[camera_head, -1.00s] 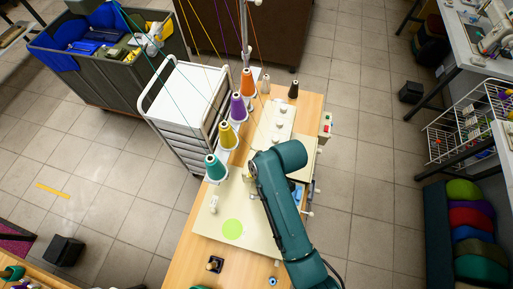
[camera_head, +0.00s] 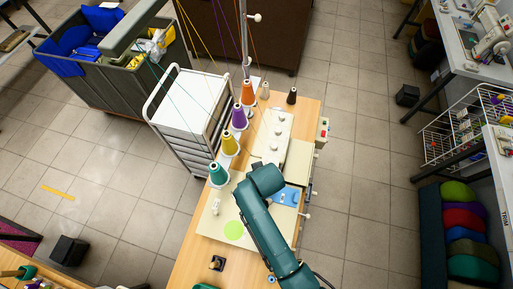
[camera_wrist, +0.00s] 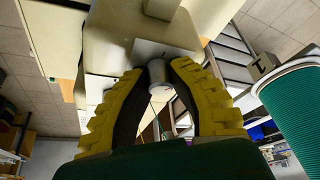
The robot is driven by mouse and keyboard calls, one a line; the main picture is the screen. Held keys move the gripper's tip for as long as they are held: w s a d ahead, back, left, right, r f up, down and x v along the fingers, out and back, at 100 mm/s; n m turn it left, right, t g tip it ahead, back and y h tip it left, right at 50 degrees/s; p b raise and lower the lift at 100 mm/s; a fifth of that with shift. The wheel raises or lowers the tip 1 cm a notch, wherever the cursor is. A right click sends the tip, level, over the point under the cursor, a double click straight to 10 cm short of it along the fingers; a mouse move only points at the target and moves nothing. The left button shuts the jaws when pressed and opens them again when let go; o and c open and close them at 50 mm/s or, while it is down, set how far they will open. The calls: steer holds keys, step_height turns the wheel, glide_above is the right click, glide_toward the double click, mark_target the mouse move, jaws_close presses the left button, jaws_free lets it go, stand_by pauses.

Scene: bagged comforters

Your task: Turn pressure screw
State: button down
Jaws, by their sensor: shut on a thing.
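My gripper (camera_wrist: 158,90) shows in the wrist view with two yellow ribbed fingers. They are closed around a small grey cylindrical knob (camera_wrist: 157,72), which appears to be the pressure screw. In the head view, the cream sewing machine (camera_head: 274,135) stands on the wooden table (camera_head: 190,262). My arm covers its middle, so the gripper and screw are hidden there.
Orange (camera_head: 248,93), purple (camera_head: 238,118), yellow (camera_head: 230,144) and teal (camera_head: 218,174) thread cones line the machine's left side. Threads rise from them. A large teal cone (camera_wrist: 298,110) is close at the right of the wrist view. A white drawer cart (camera_head: 190,100) stands left of the table.

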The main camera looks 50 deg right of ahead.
steer(key=m+g, duration=0.1)
steer(key=m, duration=0.1)
steer(key=m+h, duration=0.1)
steer(key=m, duration=0.2)
steer(key=shift+f+m+g, duration=0.2)
steer(key=shift+m+g, duration=0.1)
steer(key=shift+g, duration=0.1)
steer(key=shift+m+g+h+b, duration=0.5)
steer(key=shift+m+g, duration=0.3)
steer(key=shift+m, duration=1.3)
steer(key=c, duration=0.9)
jaws_free()
steer(key=shift+c, duration=0.2)
steer(key=shift+r, duration=0.15)
steer(key=v, duration=1.2)
